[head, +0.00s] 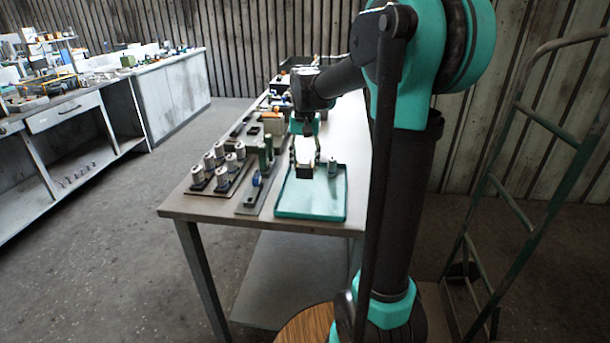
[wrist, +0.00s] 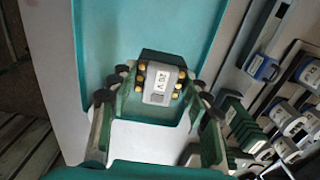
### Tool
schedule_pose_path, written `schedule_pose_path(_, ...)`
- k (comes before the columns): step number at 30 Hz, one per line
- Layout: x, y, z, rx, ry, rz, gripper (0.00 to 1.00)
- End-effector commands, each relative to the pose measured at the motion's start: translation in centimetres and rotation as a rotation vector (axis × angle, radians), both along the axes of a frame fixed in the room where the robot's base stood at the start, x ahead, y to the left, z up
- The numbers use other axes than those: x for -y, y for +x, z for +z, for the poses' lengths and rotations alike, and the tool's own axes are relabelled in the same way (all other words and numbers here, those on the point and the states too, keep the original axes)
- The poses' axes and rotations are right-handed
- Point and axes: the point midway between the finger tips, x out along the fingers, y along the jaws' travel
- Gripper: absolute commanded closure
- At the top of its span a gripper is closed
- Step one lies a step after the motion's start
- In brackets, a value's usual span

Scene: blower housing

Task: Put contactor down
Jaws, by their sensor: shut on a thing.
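The contactor is a small block with a grey-white labelled top, a dark body and brass-coloured terminals on both sides. In the wrist view the contactor (wrist: 160,84) sits between the two fingers of my gripper (wrist: 159,78), which is shut on it. In the head view the contactor (head: 305,172) and my gripper (head: 305,162) are over the teal tray (head: 308,209) at the table's near end. The tray also fills the background of the wrist view (wrist: 105,35). I cannot tell whether the contactor touches the tray floor.
Left of the tray, a grey rail (head: 250,203) carries green and blue parts, and a board holds several grey cylinders (head: 222,178). The tray's front part is clear.

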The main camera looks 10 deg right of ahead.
Motion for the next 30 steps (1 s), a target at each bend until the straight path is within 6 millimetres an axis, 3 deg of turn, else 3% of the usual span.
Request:
schedule_pose_path(12, 0.0, 0.0, -4.3, 0.000, 0.000, 0.000, 0.77)
schedule_pose_path(25, 0.0, 0.0, -4.9, 0.000, 0.000, 0.000, 0.77)
schedule_pose_path(26, 0.0, 0.0, -4.9, 0.000, 0.000, 0.000, 0.49)
schedule_pose_path(30, 0.0, 0.0, -4.9, 0.000, 0.000, 0.000, 0.32)
